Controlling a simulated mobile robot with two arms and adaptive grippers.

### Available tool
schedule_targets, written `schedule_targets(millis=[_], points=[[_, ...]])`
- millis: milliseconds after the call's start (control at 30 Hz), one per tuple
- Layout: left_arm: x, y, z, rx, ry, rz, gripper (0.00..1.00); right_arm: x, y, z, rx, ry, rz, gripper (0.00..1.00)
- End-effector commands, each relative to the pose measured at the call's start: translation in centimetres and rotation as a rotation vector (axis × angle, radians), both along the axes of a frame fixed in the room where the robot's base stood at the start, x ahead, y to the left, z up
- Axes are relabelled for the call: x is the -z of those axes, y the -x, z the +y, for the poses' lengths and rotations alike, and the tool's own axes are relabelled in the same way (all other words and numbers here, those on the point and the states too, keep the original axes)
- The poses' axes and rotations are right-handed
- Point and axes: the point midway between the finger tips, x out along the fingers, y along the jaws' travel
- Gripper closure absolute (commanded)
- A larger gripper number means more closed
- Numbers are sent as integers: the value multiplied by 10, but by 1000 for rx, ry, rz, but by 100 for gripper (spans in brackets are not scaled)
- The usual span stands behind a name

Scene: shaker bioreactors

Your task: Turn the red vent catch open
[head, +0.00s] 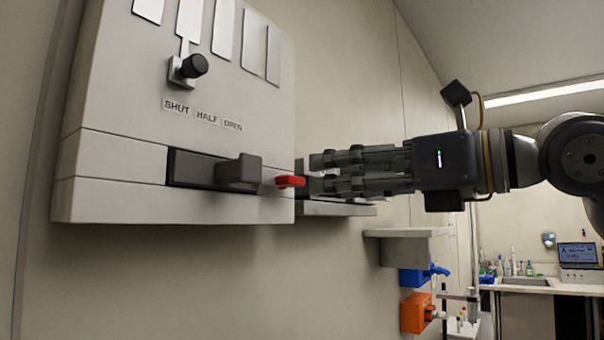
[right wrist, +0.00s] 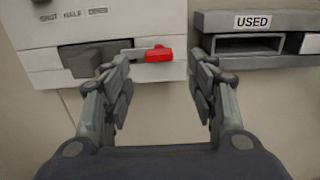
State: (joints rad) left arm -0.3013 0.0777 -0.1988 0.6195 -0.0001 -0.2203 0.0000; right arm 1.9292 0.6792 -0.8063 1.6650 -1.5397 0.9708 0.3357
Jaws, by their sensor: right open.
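The red vent catch (head: 290,181) sits at the right end of the dark slot on the grey wall box (head: 105,205). In the right wrist view the red catch (right wrist: 159,54) lies level, beyond and between the fingertips. My right gripper (head: 318,173) comes in from the right, its fingertips close to the catch. It is open and empty in the right wrist view (right wrist: 161,75). I cannot tell whether a finger touches the catch. My left gripper is not in view.
A dark grey block handle (head: 239,172) stands out of the slot, left of the catch. A black knob (head: 194,66) is above the labels SHUT, HALF and OPEN. A box labelled USED (right wrist: 252,45) is just right. A shelf (head: 402,245) and blue and orange holders are lower right.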

Motion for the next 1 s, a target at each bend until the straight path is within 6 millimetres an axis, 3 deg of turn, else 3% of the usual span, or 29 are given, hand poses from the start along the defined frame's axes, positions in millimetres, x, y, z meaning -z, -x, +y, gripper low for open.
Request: schedule_targets(millis=[100,333,767,933,1000], points=[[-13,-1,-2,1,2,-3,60,-4,-14,21,-4,1,2,47],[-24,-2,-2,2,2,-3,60,-2,-34,47,-3,-1,2,47],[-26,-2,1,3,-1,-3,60,0,-40,56,-2,-2,1,47],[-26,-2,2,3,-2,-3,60,0,-40,55,-3,-2,1,85],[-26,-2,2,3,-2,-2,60,0,-40,55,-3,-2,1,91]])
